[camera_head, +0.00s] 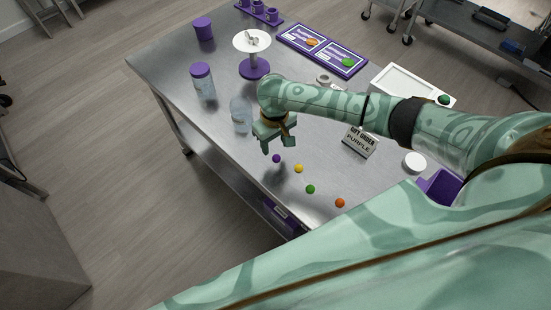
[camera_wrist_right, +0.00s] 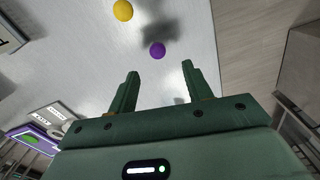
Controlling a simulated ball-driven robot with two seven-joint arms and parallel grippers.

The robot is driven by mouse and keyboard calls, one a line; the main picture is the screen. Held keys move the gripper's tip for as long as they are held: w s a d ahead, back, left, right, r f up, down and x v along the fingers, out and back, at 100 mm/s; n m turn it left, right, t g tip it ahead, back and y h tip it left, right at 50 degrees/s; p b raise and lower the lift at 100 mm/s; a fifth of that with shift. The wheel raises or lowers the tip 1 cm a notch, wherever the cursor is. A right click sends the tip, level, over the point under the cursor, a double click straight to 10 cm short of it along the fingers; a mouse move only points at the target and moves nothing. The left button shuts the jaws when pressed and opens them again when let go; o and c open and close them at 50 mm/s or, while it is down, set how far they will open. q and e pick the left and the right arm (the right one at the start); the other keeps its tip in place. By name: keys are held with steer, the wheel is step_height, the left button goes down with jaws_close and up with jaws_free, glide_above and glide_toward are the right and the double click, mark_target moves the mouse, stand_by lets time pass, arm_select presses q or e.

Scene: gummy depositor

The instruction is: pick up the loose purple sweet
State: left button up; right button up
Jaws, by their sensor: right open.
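The loose purple sweet (camera_head: 276,158) is a small ball on the metal table near its front edge. It heads a row with a yellow sweet (camera_head: 299,168), a green sweet (camera_head: 310,189) and an orange sweet (camera_head: 340,203). My right gripper (camera_head: 279,149) is open and empty, just behind and above the purple sweet. In the right wrist view the purple sweet (camera_wrist_right: 158,50) lies beyond the two fingertips (camera_wrist_right: 160,68), roughly centred between them and not touching. The yellow sweet (camera_wrist_right: 123,10) is to its left there. My left gripper is not in view.
A clear jar (camera_head: 240,115) stands left of my right gripper, with a purple-lidded jar (camera_head: 203,82) farther left. A sign reading PURPLE (camera_head: 361,142) stands to the right. A white tray (camera_head: 404,83) and a purple two-panel mat (camera_head: 288,41) lie behind. The table's front edge is close.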

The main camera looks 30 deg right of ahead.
mark_target(277, 157)
steer(key=shift+s+f, duration=0.1)
steer(key=shift+f, duration=0.45)
steer(key=f+b, duration=0.1)
steer(key=f, duration=0.1)
steer(key=f+b, duration=0.2)
steer(key=f, duration=0.1)
steer(key=shift+s+d, duration=0.2)
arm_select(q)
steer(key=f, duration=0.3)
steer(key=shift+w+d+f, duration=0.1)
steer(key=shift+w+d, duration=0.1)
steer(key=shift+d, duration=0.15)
arm_select(e)
steer(key=shift+r, duration=0.1)
steer(key=shift+c, duration=0.9)
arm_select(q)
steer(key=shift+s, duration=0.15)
arm_select(e)
steer(key=c, duration=0.9)
